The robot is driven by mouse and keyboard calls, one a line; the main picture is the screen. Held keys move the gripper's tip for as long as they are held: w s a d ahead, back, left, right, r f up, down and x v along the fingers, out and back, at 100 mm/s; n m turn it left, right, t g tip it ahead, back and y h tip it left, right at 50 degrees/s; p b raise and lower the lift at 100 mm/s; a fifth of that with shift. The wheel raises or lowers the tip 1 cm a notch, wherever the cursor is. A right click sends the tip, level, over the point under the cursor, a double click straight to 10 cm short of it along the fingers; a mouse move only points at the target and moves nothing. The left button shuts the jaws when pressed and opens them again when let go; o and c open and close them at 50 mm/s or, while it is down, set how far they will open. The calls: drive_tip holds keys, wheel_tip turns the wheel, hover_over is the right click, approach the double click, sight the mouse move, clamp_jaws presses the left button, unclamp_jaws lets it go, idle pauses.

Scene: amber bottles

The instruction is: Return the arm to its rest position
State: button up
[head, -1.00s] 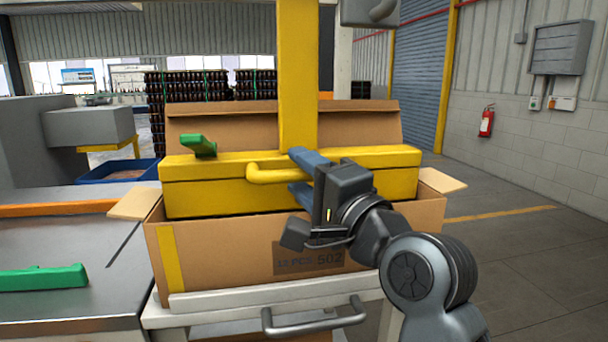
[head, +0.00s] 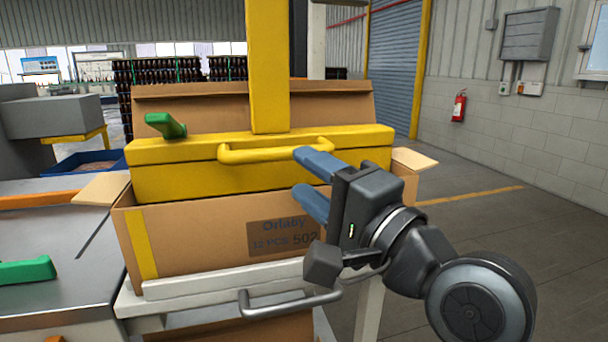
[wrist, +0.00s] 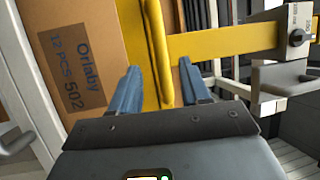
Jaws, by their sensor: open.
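My gripper (head: 312,182) has two blue fingers held apart with nothing between them. In the head view it is in front of the right part of the yellow box-shaped fixture (head: 170,178) and its yellow handle bar (head: 245,155). In the wrist view the open fingers (wrist: 160,92) point toward the yellow handle (wrist: 156,45).
An open cardboard box (head: 200,240) marked "Orlaby 12 PCS 502" holds the fixture and stands on a white cart with a grey handle (head: 290,306). A metal counter (head: 50,250) is at left. Open floor (head: 480,230) lies at right, before a wall with a fire extinguisher (head: 459,106).

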drive_tip(key=s+d+f+n+h, duration=0.1)
drive_tip(key=s+d+f+h, duration=0.2)
drive_tip(key=s+d+f, duration=0.35)
drive_tip(key=s+d+f+t+h, duration=0.1)
drive_tip(key=s+d+f+h, duration=0.2)
drive_tip(key=f, duration=0.6)
drive_tip(key=s+d+f+n+h, duration=0.1)
drive_tip(key=s+d+f+h, duration=0.2)
drive_tip(key=s+d+f, duration=0.35)
drive_tip(key=s+d+f+n+h, duration=0.1)
drive_tip(key=s+n, duration=0.1)
drive_tip(key=s, duration=0.6)
drive_tip(key=s+d+f+n+g+h, duration=0.1)
drive_tip(key=s+d+n, duration=0.1)
drive_tip(key=s, duration=0.6)
drive_tip(key=s+d+f+n+h, duration=0.1)
drive_tip(key=s+n, duration=0.2)
drive_tip(key=s, duration=0.5)
drive_tip(key=shift+s+d+f+g+h, duration=0.2)
drive_tip(key=shift+d+f+g+h, duration=0.1)
drive_tip(key=shift+d+f+g, duration=0.1)
drive_tip(key=shift+a, duration=0.15)
